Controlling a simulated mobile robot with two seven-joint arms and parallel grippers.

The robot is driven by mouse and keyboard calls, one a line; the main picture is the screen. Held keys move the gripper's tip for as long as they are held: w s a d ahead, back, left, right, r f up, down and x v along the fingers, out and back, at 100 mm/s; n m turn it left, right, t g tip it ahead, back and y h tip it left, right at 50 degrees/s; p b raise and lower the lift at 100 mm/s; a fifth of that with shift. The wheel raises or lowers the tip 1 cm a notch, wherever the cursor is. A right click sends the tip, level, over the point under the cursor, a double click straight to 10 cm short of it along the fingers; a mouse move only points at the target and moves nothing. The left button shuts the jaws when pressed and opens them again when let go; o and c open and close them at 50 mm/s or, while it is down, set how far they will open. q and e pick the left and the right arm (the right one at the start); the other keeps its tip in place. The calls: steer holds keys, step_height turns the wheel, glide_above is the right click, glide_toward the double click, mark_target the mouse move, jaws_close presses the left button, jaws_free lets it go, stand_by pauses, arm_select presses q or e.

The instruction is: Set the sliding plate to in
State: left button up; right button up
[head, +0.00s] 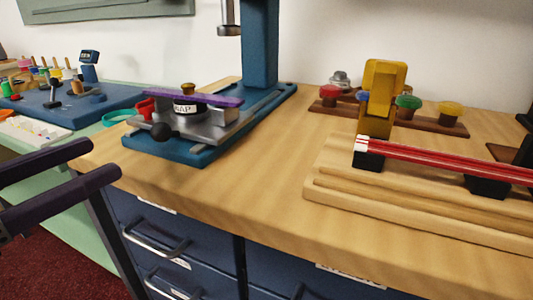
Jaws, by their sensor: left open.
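A flat purple plate (215,100), which looks like the sliding plate, lies across the grey metal fixture (205,123) on the blue base of a drill-press-like stand. A brass knob (188,87) stands on the plate, and a partly hidden label (185,109) is below it. I cannot tell from this view whether the plate is in or out. My left gripper (105,158) is at the left, with two dark fingers spread apart and nothing between them. It is in front and to the left of the fixture, apart from it. My right gripper is not in view.
The blue column (260,45) rises behind the fixture. A wooden jig (430,215) with red rods and a yellow block (380,95) stand at the right. A teal ring (118,117) lies left of the fixture. Drawers with handles (155,242) are below the wooden counter edge.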

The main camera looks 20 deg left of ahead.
mark_target(152, 135)
arm_select(q)
steer(key=b+x, duration=0.2)
steer(key=x, duration=0.8)
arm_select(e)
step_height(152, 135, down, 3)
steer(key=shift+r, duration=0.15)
arm_select(q)
jaws_close()
stand_by(1.1)
